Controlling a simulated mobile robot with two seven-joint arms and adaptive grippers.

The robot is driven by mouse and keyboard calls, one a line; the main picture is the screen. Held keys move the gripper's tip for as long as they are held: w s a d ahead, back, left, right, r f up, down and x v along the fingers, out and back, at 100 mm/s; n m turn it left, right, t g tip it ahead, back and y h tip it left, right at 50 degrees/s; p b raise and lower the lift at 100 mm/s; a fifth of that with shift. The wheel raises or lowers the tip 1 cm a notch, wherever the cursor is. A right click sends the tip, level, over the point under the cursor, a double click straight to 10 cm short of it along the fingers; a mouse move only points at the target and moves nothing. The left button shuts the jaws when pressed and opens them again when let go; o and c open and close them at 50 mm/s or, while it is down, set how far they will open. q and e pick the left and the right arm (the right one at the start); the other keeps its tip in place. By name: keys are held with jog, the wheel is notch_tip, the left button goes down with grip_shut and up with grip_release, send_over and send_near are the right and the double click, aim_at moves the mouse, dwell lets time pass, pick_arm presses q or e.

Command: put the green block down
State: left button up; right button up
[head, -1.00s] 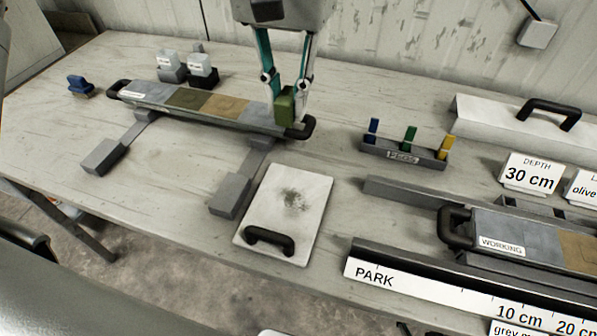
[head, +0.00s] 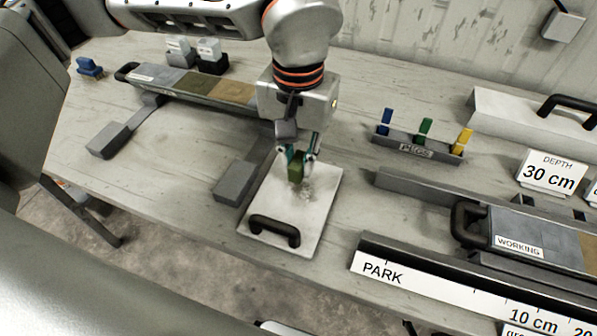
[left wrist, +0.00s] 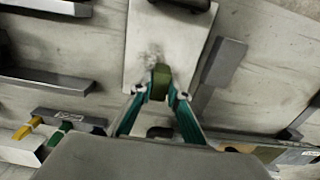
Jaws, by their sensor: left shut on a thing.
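The green block (head: 296,172) is an olive-green upright piece between the fingers of my left gripper (head: 297,158). My left gripper is shut on it, over the pale board (head: 318,215) with the dark smudge and black handle. In the left wrist view the green block (left wrist: 161,80) sits between the fingertips (left wrist: 158,92), in front of the smudged part of the board (left wrist: 185,50). I cannot tell whether the block's underside touches the board. My right gripper is not in view.
A liner tray (head: 190,84) on grey supports lies at the back left. A peg rack (head: 415,150) with blue, green and yellow pegs stands to the right. A "WORKING" tray (head: 535,250) and the "PARK" rail (head: 430,285) lie at the front right.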

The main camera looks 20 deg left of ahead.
aim_at(298, 175)
pick_arm(q)
jog(key=shift+f, duration=1.85)
jog(key=shift+f, duration=0.1)
jog(key=o, duration=0.9)
jog(key=shift+o, duration=0.2)
notch_tip(298, 175, up, 12)
jog(key=shift+r+p, duration=0.15)
jog(key=shift+p, duration=0.25)
